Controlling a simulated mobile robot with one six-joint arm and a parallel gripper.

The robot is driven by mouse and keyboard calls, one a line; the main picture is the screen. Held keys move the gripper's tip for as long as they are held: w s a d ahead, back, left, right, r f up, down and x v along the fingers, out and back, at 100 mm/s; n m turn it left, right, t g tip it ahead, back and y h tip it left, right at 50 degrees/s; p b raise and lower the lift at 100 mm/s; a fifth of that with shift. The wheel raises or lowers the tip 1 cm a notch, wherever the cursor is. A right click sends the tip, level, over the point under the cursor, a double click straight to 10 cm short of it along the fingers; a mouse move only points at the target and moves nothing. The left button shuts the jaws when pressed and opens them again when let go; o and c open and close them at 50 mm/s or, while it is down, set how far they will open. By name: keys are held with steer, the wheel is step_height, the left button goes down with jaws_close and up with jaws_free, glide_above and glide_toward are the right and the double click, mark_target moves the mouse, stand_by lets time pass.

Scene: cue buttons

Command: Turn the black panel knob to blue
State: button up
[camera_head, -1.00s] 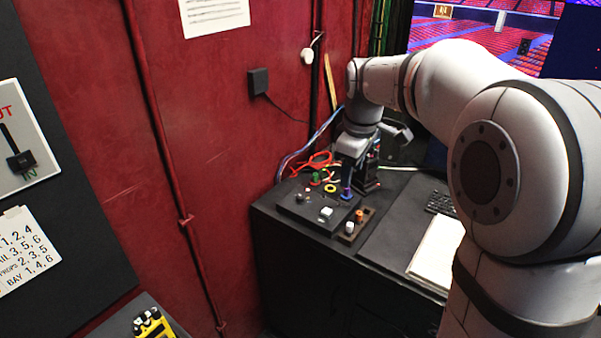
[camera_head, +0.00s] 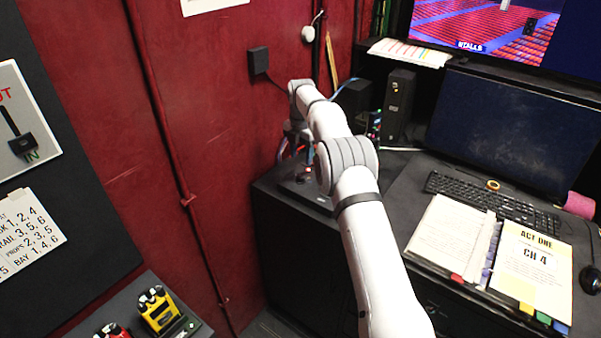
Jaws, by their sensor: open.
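The dark control panel (camera_head: 289,186) sits on the black desk at the far left corner, and my arm covers most of it. I cannot make out the black knob or the blue mark; my arm hides that area or it is too small and dark. My gripper (camera_head: 297,152) hangs over the back left part of the panel, partly hidden by my own arm. Its jaws are open and I see nothing held in them. I cannot tell whether it touches the panel.
The red wall (camera_head: 225,110) stands close to the left of the panel. A dark box (camera_head: 398,103), keyboard (camera_head: 490,202), monitor (camera_head: 515,130) and open binder (camera_head: 520,268) are to the right. Yellow and red devices (camera_head: 158,310) sit at lower left.

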mark_target(301, 176)
step_height(301, 176, down, 8)
steer(key=shift+r+p, duration=0.15)
steer(key=shift+p, duration=0.65)
steer(key=c, duration=1)
